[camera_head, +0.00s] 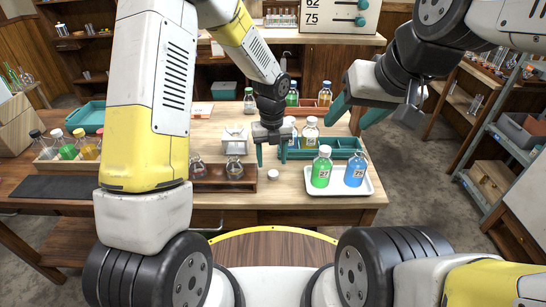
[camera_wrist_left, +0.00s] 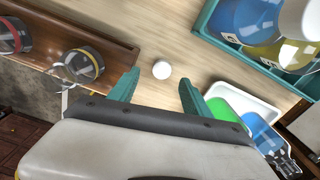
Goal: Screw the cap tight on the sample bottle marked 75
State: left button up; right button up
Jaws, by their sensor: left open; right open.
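The sample bottle marked 75 (camera_head: 355,172) is blue and stands upright on a white tray (camera_head: 312,191) at the table's front right. No white cap shows on its neck. A small white cap (camera_head: 273,174) lies on the bare wood left of the tray. My left gripper (camera_head: 271,153) is open and empty, pointing down above the cap. In the left wrist view the cap (camera_wrist_left: 161,69) shows just past the open fingers (camera_wrist_left: 158,90), roughly between them. My right gripper (camera_head: 357,112) is open and empty, above and behind the tray.
A green bottle marked 27 (camera_head: 321,168) with a white cap stands beside the blue one. A teal rack (camera_head: 342,146) with bottles is behind the tray. A brown wooden rack (camera_head: 217,180) with glassware is left of the cap. Bare wood surrounds the cap.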

aim_at(273, 173)
pick_arm(q)
jog(key=f, duration=0.5)
jog(key=shift+d+f, duration=0.1)
jog(key=shift+d, duration=0.1)
dwell(0.3)
grip_shut()
